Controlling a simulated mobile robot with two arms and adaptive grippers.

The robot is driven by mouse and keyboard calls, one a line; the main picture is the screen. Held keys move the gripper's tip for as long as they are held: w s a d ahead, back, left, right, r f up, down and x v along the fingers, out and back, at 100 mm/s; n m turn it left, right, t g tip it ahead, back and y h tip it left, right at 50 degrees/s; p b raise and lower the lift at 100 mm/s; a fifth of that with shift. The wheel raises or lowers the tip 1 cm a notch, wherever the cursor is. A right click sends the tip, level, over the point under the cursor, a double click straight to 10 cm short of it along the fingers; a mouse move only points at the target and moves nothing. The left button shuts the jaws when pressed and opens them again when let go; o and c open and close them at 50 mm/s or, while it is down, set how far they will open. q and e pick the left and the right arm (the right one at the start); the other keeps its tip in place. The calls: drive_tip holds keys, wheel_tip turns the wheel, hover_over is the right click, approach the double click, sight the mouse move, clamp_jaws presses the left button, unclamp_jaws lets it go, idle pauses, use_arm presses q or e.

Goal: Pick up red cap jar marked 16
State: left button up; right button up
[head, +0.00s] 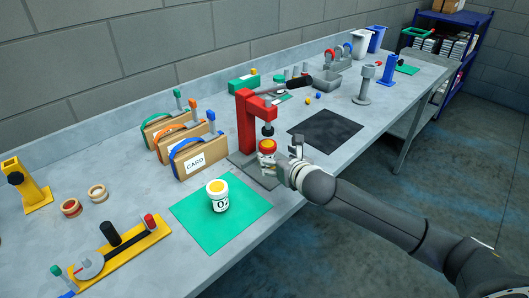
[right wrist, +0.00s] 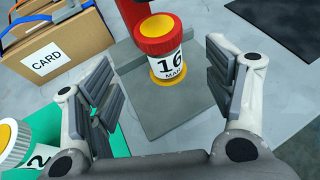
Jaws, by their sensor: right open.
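The jar marked 16 (right wrist: 168,65) has a red cap with a yellow top and a white label. It stands upright on the grey base plate of the red press. In the head view the jar (head: 267,147) is partly hidden by my right gripper (head: 281,168). In the right wrist view my right gripper (right wrist: 163,88) is open, with its fingers spread to either side in front of the jar and not touching it. My left gripper is in neither view.
The red press (head: 245,120) rises over the jar. A white jar with a yellow top (head: 218,197) stands on a green mat (head: 190,217) to the left. A cardboard box marked CARD (head: 205,158) is behind it. A dark mat (head: 330,131) lies to the right.

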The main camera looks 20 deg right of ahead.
sight(271, 152)
drive_tip(key=x, duration=0.3)
drive_tip(key=shift+r, duration=0.1)
drive_tip(key=shift+w+f, duration=0.2)
drive_tip(key=shift+w, duration=0.05)
drive_tip(key=shift+w+p, duration=0.5)
drive_tip(key=shift+p, duration=0.05)
drive_tip(key=x, duration=0.3)
drive_tip(key=shift+d+p, duration=0.1)
drive_tip(key=shift+p, duration=0.25)
drive_tip(key=shift+w+f, duration=0.2)
drive_tip(key=shift+w, duration=0.15)
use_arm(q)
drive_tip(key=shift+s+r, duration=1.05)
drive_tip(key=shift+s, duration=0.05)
use_arm(e)
drive_tip(key=shift+w+f, duration=0.1)
drive_tip(key=shift+w, duration=0.1)
drive_tip(key=shift+c, duration=0.2)
drive_tip(key=c, duration=1.2)
